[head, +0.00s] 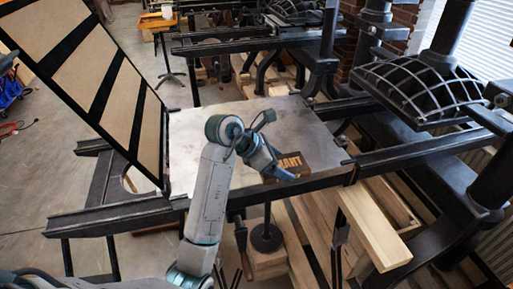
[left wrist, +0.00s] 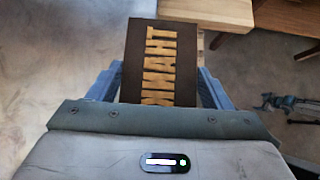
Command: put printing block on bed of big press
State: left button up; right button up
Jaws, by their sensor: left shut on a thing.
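The printing block (head: 322,160) is dark brown with raised yellowish letters. My left gripper (head: 283,174) is shut on it, with the block between its blue fingers in the left wrist view (left wrist: 150,70). In the head view the block appears over the front right part of the big press's flat grey metal bed (head: 190,150). I cannot tell whether it touches the bed. My left arm and gripper hide part of the bed and the block's left end. My right gripper is not in view.
A hinged frame with tan panels (head: 97,75) stands tilted up left of the bed. The ribbed black press head (head: 418,85) and its posts are at right. Pale wooden beams (head: 375,225) lie below the right rail. Another press (head: 235,47) stands behind.

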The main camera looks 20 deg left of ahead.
pick_arm(q)
jog(key=w+a+p, duration=0.1)
jog(key=w+a, duration=0.1)
jog(key=w+a+p, duration=0.1)
jog(key=w+a, duration=0.1)
jog(key=a, duration=0.1)
jog(key=w+a+p, duration=0.1)
jog(key=w+a, duration=0.1)
jog(key=shift+a+f, duration=0.25)
jog(key=shift+f, duration=0.1)
jog(key=shift+w+a+f, duration=0.1)
jog(key=shift+w+a, duration=0.05)
jog(key=shift+a, duration=0.05)
jog(key=shift+f+p, duration=0.45)
jog(key=shift+f, duration=0.05)
notch_tip(320, 180, down, 2)
jog(key=shift+f+p, duration=0.1)
jog(key=shift+p, duration=0.45)
jog(key=shift+f+b, duration=0.3)
jog(key=shift+f, duration=0.05)
jog(key=o, duration=1)
jog(key=shift+c, duration=0.2)
jog(key=shift+o, duration=1.1)
